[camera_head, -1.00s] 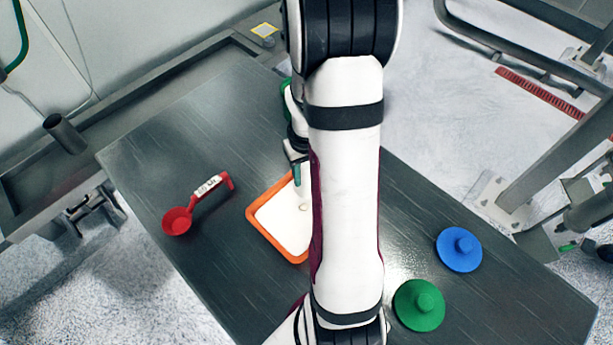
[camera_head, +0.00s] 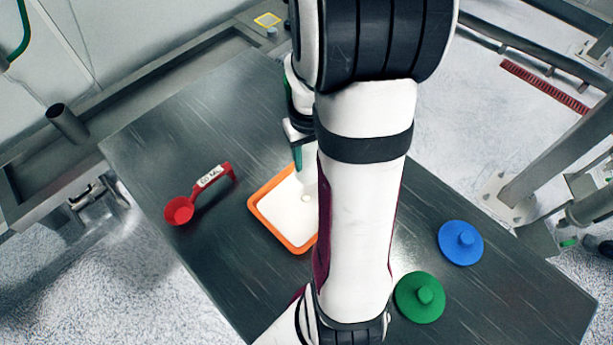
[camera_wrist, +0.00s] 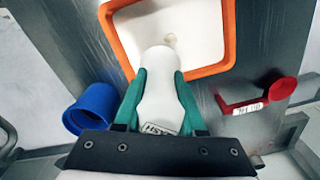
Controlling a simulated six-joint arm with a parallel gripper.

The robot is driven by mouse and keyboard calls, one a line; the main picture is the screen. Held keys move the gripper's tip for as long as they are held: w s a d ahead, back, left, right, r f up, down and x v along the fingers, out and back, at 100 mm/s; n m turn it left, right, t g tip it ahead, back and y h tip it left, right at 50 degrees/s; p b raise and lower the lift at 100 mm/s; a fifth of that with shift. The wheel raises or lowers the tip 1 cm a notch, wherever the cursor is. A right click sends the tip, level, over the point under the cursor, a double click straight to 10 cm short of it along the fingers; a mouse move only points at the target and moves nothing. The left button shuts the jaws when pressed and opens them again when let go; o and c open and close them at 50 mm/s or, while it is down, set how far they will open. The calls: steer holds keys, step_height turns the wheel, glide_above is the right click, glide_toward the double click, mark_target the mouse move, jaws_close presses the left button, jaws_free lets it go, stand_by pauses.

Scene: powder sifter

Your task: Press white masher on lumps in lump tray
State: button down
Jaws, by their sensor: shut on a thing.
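The white masher (camera_wrist: 158,92) is between the green fingers of my gripper (camera_wrist: 158,78), which is shut on it. Its rounded end points toward the lump tray, which has an orange rim (camera_wrist: 122,42) and a white inside. A small pale lump (camera_wrist: 171,40) shows just beyond the masher's end in the wrist view. I cannot tell whether the masher touches the tray's contents. In the head view, the lump tray (camera_head: 266,218) is partly hidden by my arm, and my gripper (camera_head: 299,160) is over its far side.
A red scoop (camera_head: 180,210) with a labelled handle lies left of the tray. A green lid-like disc (camera_head: 420,300) and a blue one (camera_head: 461,243) lie to the right. A blue cup-shaped thing (camera_wrist: 92,105) shows in the wrist view. The table's near left is clear.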

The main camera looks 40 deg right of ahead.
steer(key=shift+s+a+f, duration=0.35)
steer(key=shift+a+f, duration=0.05)
steer(key=shift+f, duration=0.65)
steer(key=shift+s+a+f, duration=0.35)
steer(key=shift+a+f, duration=0.05)
steer(key=shift+f, duration=0.6)
steer(key=shift+s+a+f, duration=0.35)
steer(key=shift+a+f, duration=0.05)
steer(key=shift+f, duration=0.65)
steer(key=shift+f, duration=0.6)
step_height(320, 180, up, 8)
steer(key=shift+f, duration=0.2)
steer(key=shift+a, duration=0.1)
